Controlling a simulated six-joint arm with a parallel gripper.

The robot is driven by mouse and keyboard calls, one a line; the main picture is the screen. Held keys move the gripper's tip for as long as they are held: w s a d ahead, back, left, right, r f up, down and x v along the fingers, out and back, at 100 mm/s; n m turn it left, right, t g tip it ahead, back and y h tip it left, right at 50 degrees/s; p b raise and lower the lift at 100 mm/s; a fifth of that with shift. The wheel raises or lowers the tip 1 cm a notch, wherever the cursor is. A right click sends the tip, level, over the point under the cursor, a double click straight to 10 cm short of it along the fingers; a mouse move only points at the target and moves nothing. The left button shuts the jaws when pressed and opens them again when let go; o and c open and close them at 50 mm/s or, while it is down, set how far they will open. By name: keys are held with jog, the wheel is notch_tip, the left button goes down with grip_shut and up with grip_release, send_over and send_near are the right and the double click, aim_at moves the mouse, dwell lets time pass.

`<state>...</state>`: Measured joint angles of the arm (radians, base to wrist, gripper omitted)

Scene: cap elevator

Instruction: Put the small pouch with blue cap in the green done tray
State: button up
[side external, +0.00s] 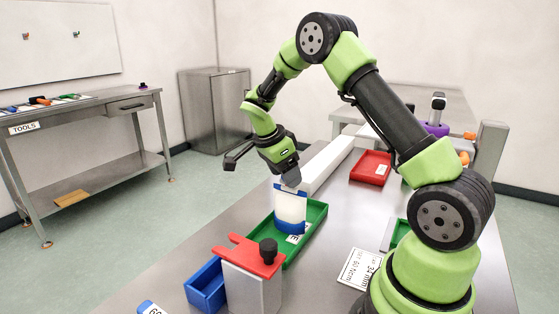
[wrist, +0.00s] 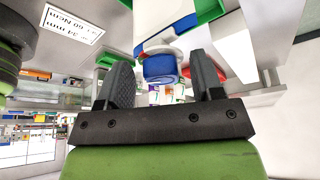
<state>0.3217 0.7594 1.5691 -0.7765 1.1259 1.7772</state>
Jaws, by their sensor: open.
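The small pouch (side external: 290,206) is white with blue at its lower end and a thin blue band at its top. It appears upright over the green tray (side external: 319,222) in the side external view; whether it rests on the tray floor is hard to tell. My gripper (side external: 290,179) is just above the pouch, jaws open. In the wrist view the blue cap (wrist: 160,68) and white pouch body (wrist: 160,22) show beyond and between my spread fingers (wrist: 162,82), which do not clearly touch them.
A red-topped stand with a black knob (side external: 268,247) and a blue bin (side external: 206,287) are in front of the green tray. A red tray (side external: 371,167) lies behind it. A white label card (side external: 360,268) lies near my base. A tool bench (side external: 80,105) stands at left.

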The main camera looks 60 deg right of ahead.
jog(key=s+a+r+n+t+y, duration=0.1)
jog(key=a+r+n, duration=0.25)
jog(key=r, duration=0.45)
jog(key=s+a+r+n+t, duration=0.1)
jog(key=a+r+n+t, duration=0.1)
jog(key=a+r, duration=0.45)
jog(key=s+a+r+n+t+y, duration=0.1)
jog(key=s+a+n+t+y, duration=0.1)
jog(key=s+n, duration=0.5)
jog(key=s+a+r+n+t+y, duration=0.1)
jog(key=s+a+n+t+y, duration=0.1)
jog(key=s+a+n+t, duration=0.2)
jog(key=shift+s+a+n+t+y, duration=0.3)
jog(key=shift+s+a+n+y, duration=0.1)
jog(key=shift+s+a+n, duration=1.4)
jog(key=shift+w, duration=0.1)
